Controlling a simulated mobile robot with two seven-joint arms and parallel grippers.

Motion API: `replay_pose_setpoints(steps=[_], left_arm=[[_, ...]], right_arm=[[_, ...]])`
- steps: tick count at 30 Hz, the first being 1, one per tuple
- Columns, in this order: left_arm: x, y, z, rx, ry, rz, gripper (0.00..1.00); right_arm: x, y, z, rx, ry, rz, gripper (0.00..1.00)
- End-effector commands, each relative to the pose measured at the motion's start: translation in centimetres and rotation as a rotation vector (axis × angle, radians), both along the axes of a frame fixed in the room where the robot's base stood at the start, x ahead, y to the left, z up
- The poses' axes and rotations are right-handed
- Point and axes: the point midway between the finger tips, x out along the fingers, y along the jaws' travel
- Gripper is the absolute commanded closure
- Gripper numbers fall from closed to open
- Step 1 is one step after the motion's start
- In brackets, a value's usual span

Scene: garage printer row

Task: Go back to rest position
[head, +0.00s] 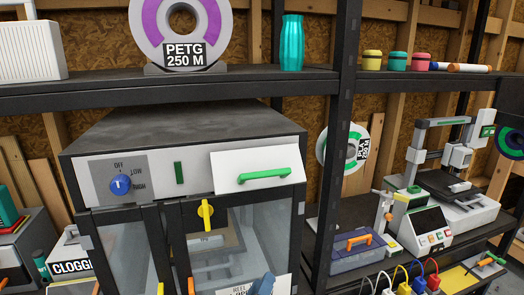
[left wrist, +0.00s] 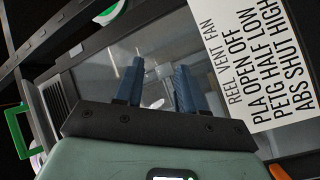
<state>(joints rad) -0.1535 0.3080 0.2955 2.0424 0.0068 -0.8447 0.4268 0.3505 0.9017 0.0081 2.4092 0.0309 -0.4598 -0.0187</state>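My left gripper shows in the left wrist view (left wrist: 158,88) with its two blue fingers apart and nothing between them. In the head view only a blue fingertip of it (head: 263,285) shows at the bottom edge, in front of the dark cabinet (head: 190,130). The cabinet's glass front and a printed label (left wrist: 250,60) stand behind the fingers in the left wrist view. I cannot tell the exact gap between fingers and glass. My right gripper is in neither view.
The cabinet has a blue knob (head: 121,184), a yellow latch (head: 205,213) and a white flap with a green handle (head: 264,176). A shelf (head: 200,90) holding a PETG spool (head: 182,30) and a teal vase (head: 292,45) runs above. Printers (head: 450,190) stand at right.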

Motion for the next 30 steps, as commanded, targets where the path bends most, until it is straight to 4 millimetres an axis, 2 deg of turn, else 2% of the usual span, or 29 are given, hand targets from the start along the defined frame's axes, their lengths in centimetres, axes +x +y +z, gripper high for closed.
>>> replay_pose_setpoints(steps=[1,3,5,6,8,9,11,12,15,19,24,30], left_arm=[[-0.2,1.0,-3.0,0.07,0.111,0.0,0.61],[-1.2,2.6,-8.2,0.159,0.255,-0.009,0.61],[-2.8,4.0,-12.4,0.225,0.378,-0.023,0.61],[-4.1,4.9,-15.0,0.267,0.462,-0.037,0.61],[-6.7,6.4,-18.4,0.322,0.589,-0.061,0.61],[-8.7,7.3,-20.4,0.356,0.675,-0.083,0.61],[-12.1,8.7,-22.8,0.397,0.806,-0.119,0.61],[-14.5,9.6,-23.9,0.421,0.892,-0.15,0.61],[-19.9,11.0,-25.0,0.457,1.078,-0.229,0.61],[-24.5,11.8,-24.7,0.467,1.239,-0.32,0.61],[-27.3,12.0,-24.4,0.463,1.331,-0.384,0.61],[-28.1,12.1,-24.7,0.463,1.345,-0.393,0.61]], right_arm=[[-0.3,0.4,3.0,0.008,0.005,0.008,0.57],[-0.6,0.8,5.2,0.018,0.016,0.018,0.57],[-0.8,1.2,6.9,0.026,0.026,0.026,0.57],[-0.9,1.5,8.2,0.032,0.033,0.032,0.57],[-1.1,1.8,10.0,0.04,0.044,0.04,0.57],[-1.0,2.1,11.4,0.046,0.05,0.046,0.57],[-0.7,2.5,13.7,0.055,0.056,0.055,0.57],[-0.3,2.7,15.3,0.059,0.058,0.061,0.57],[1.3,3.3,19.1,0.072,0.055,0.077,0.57],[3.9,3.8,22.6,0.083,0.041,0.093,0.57],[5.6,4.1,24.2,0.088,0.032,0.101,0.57],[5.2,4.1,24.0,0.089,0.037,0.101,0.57]])
